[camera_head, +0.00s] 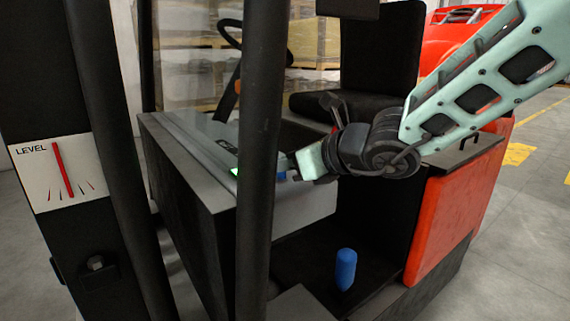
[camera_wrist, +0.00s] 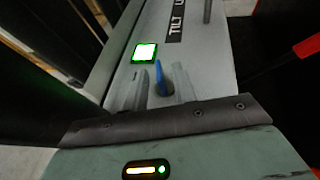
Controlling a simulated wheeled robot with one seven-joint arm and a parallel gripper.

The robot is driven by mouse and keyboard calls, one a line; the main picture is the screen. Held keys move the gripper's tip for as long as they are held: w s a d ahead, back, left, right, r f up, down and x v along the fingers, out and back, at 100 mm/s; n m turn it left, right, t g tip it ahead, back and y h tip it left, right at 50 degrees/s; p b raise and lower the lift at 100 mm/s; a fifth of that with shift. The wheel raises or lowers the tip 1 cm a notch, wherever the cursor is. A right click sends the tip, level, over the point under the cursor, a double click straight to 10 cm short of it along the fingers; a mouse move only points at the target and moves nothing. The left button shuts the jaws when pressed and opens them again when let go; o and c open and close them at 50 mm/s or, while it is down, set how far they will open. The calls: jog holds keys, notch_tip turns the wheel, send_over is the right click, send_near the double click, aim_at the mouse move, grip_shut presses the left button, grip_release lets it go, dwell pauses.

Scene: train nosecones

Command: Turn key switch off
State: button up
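The key switch is a blue key (camera_wrist: 162,80) on the grey console panel (camera_wrist: 200,60), seen in the wrist view between my two fingers. My gripper (camera_wrist: 161,88) is at the panel with one finger on each side of the key. The fingers stand apart, with a narrow gap beside the key; I cannot tell whether either touches it. In the head view my gripper (camera_head: 290,170) reaches the console from the right, with a bit of the blue key (camera_head: 281,175) showing. The black post hides part of the console there.
A green-edged lit square (camera_wrist: 144,52) and a "TILT" label (camera_wrist: 175,22) are on the panel. A black post (camera_head: 260,150) stands in front of the console. A blue cylinder (camera_head: 345,268) stands on the vehicle floor. A black seat (camera_head: 345,105) is behind my arm.

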jog(key=shift+w+a+f, duration=0.1)
jog(key=shift+w+a, duration=0.05)
grip_shut()
